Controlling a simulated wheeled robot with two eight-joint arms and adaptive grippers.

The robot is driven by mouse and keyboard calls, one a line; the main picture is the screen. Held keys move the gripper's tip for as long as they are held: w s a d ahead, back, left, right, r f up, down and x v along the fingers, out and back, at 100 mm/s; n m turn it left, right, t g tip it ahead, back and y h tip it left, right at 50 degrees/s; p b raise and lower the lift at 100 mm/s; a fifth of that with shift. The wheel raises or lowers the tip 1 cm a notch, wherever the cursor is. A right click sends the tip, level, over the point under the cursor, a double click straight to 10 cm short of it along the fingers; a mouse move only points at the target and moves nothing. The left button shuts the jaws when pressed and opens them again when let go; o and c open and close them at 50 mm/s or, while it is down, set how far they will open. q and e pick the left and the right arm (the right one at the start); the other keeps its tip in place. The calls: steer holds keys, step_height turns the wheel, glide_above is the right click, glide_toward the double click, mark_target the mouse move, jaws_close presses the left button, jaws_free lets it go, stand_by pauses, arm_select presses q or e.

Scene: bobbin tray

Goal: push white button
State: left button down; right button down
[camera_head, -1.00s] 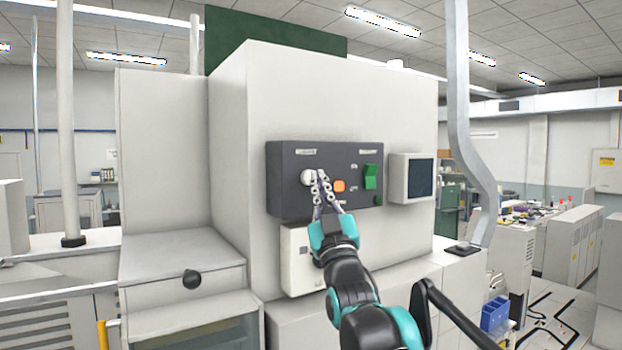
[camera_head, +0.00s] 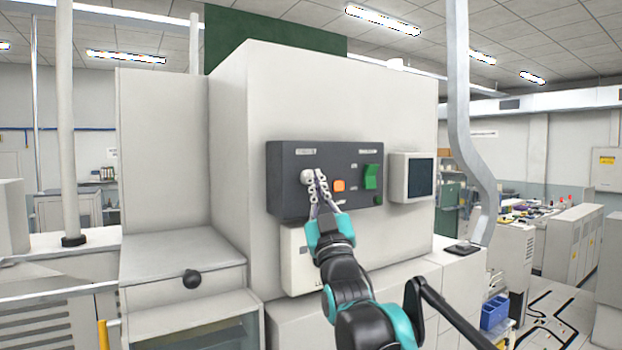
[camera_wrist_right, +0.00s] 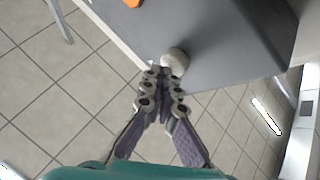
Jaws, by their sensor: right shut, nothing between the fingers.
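The white button (camera_head: 306,177) is a round knob on the left part of the dark grey control panel (camera_head: 285,198) in the head view. It also shows in the right wrist view (camera_wrist_right: 175,60), just beyond the fingertips. My right gripper (camera_head: 314,176) is shut and empty, with its fingertips at the button and partly covering it. In the wrist view the fingertips (camera_wrist_right: 164,72) overlap the button's near edge; I cannot tell whether they touch it. My left gripper is not in view.
An orange button (camera_head: 339,186) and a green switch (camera_head: 370,176) sit to the right on the same panel. A small screen (camera_head: 420,177) is mounted right of the panel. A black knob (camera_head: 191,279) is on the lower cabinet at left. A grey pipe (camera_head: 458,120) stands at right.

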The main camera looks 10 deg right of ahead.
steer(key=shift+w+a, duration=0.1)
steer(key=shift+w, duration=0.15)
steer(key=shift+s, duration=0.15)
stand_by(0.5)
steer(key=shift+s+d, duration=0.35)
steer(key=shift+s, duration=0.4)
steer(key=shift+s+d, duration=0.3)
steer(key=shift+s, duration=0.45)
steer(key=shift+s+d, duration=0.25)
steer(key=shift+s, duration=0.55)
steer(key=shift+s+d, duration=0.3)
steer(key=shift+s, duration=0.45)
